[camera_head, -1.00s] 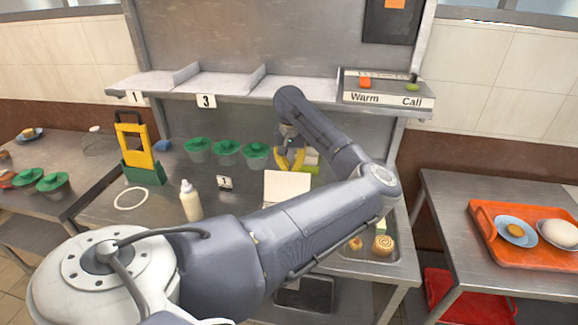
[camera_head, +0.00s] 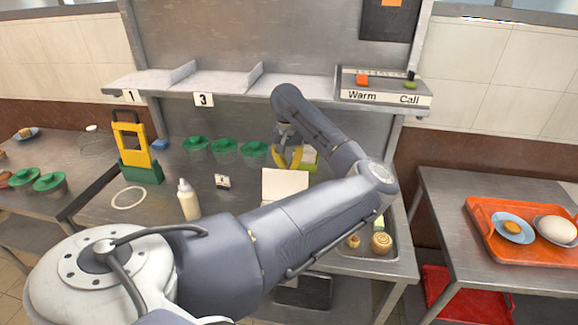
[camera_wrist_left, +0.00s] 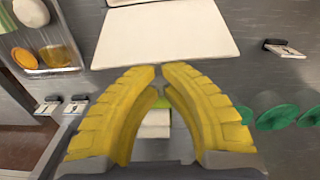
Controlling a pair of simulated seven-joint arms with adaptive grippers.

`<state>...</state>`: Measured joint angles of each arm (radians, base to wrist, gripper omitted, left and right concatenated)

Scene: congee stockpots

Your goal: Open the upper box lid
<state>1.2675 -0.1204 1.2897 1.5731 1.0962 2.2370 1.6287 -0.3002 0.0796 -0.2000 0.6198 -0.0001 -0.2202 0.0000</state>
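A white box lid or panel (camera_head: 285,185) shows pale and flat on the middle of the counter. In the left wrist view the same white panel (camera_wrist_left: 165,38) lies just beyond the fingertips, with a fold line near the top. My left gripper (camera_head: 288,166) has curved yellow fingers at the panel's far edge. In the left wrist view the gripper's fingertips (camera_wrist_left: 160,70) nearly meet at the panel's near edge. I cannot tell whether that edge is between them. A white and green item (camera_wrist_left: 155,123) shows beneath the fingers. My right gripper is not in view.
Green-lidded bowls (camera_head: 224,151) stand left of the gripper. A squeeze bottle (camera_head: 188,200) and a yellow-green holder (camera_head: 135,150) stand further left. The shelf (camera_head: 290,84) runs above the counter. An orange tray (camera_head: 490,234) lies on the right table.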

